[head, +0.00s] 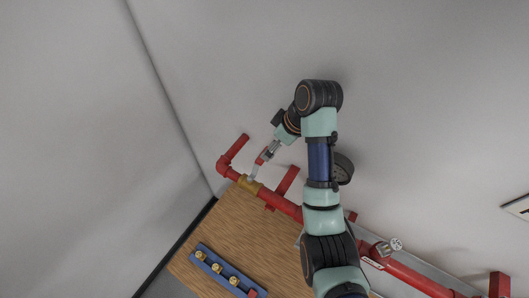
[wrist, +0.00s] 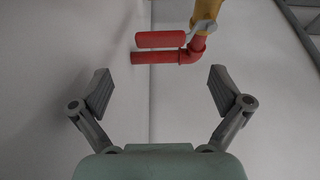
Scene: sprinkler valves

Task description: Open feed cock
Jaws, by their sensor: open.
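The feed cock is a brass valve body (head: 249,185) on the red pipe at the wall, near the pipe's left elbow. Its lever has a grey arm and a red grip (head: 260,160). In the wrist view the red grip (wrist: 160,39) lies across the top, beside a parallel red pipe stub (wrist: 158,57), with the brass body (wrist: 207,14) at the upper right. My gripper (head: 267,153) is close to the lever grip in the head view. In the wrist view my gripper (wrist: 160,80) is open and empty, its fingers spread wide, with the grip beyond the fingertips.
The red pipe (head: 285,206) runs down to the right, with an upright red branch (head: 287,181) right of the cock. A wooden surface (head: 235,232) below bears a blue block (head: 225,272) with several brass fittings. A round grey part (head: 396,244) sits along the pipe farther right.

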